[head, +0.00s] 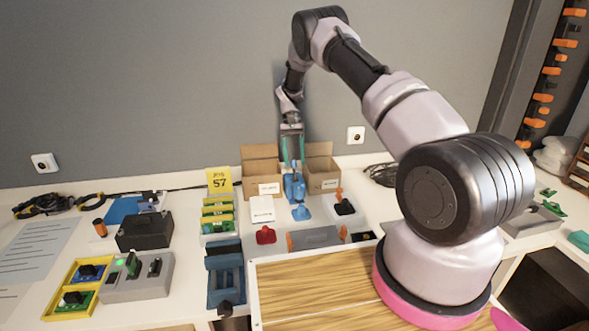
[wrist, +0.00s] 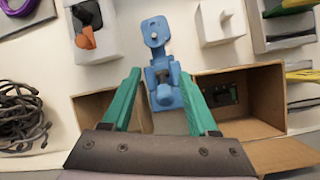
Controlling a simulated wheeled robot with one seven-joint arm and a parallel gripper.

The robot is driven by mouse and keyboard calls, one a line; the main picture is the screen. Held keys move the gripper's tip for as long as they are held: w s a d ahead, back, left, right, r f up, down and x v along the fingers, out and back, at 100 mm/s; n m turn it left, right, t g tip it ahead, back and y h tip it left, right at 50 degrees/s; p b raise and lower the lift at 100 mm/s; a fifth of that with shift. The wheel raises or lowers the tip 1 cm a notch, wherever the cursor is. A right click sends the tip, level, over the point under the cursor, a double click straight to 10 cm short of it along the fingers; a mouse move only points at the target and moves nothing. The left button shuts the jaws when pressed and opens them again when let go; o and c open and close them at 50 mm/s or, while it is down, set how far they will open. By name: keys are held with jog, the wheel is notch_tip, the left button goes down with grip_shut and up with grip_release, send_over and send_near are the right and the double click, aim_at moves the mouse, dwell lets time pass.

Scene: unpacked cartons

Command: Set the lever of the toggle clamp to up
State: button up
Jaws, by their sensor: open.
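A blue jointed fixture (head: 296,190), which looks like the toggle clamp, stands in front of the open cartons. In the wrist view the blue clamp (wrist: 162,72) shows a flat part with a round end at the top and an upright part nearer the camera, partly between the fingers. My gripper (head: 292,166) is above the clamp, pointing down. In the wrist view its green fingers (wrist: 160,76) are spread on either side of the blue part, with gaps visible, so it holds nothing. I cannot tell the lever's exact angle.
Open cartons (head: 323,171) stand close behind the clamp. A black fixture with an orange lever (head: 339,194) is to its right, and a white block (head: 262,208) and red piece (head: 265,235) to its left. A wooden board (head: 315,285) lies in front.

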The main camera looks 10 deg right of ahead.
jog(key=shift+r, duration=2)
jog(key=shift+r, duration=0.1)
jog(key=s+d+r+t+y, duration=0.1)
jog(key=s+r+t, duration=0.15)
jog(key=r, duration=0.65)
jog(key=s+d+r+t, duration=0.1)
jog(key=s+r, duration=0.3)
jog(key=r, duration=0.5)
jog(key=s+d+r+t+y, duration=0.1)
jog(key=s+d+r, duration=0.15)
jog(key=r, duration=0.65)
jog(key=s+r+t, duration=0.4)
jog(key=s+r, duration=0.5)
jog(key=s, duration=0.4)
jog(key=s+d+t, duration=0.1)
jog(key=s+t, duration=0.3)
jog(key=s, duration=1.1)
jog(key=shift+d+m, duration=0.15)
jog(key=shift+m, duration=0.15)
